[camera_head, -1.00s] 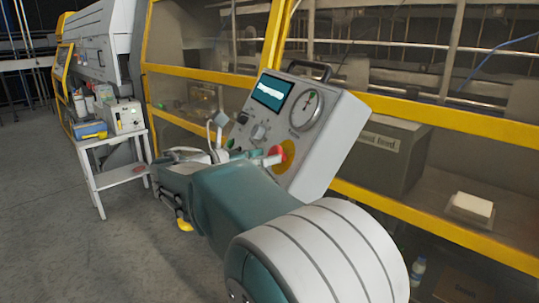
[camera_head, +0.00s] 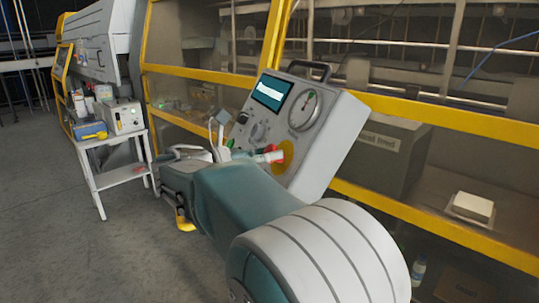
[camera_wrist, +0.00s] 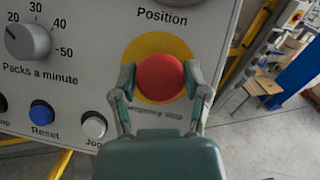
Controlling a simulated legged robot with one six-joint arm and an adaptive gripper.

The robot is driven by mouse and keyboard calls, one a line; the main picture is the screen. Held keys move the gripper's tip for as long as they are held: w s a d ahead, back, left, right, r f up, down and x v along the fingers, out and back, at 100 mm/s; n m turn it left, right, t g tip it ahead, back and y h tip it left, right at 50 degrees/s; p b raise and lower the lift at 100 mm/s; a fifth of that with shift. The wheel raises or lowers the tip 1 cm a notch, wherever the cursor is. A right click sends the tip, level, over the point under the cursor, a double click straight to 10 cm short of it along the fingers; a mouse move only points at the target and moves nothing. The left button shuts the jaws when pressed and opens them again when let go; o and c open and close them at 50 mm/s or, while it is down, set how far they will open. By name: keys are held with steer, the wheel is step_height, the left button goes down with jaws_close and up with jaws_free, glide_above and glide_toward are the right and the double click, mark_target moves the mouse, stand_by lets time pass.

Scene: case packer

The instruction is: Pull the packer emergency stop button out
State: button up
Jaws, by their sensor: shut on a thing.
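The red emergency stop button (camera_wrist: 160,77) sits on a round yellow plate (camera_wrist: 148,50) on the grey control panel (camera_wrist: 75,75). My gripper (camera_wrist: 160,80) is shut on the button, with one finger at its left side and one at its right side in the wrist view. The lettering below the button is partly hidden by my fingers. In the head view, the panel (camera_head: 338,125) is tilted, and the yellow plate (camera_head: 287,155) shows at its lower part beside my gripper (camera_head: 270,156). My arm hides the panel's lower left part there.
A dial (camera_wrist: 28,42), a blue reset button (camera_wrist: 41,113) and a white button (camera_wrist: 93,125) lie left of the stop button. The packer's yellow frame (camera_head: 455,118) runs behind the panel. A white trolley (camera_head: 122,175) stands at the left on open floor.

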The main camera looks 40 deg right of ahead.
steer(key=o, duration=1.3)
steer(key=shift+w+r, duration=0.1)
steer(key=shift+a, duration=0.25)
steer(key=v, duration=1.2)
steer(key=shift+a, duration=0.1)
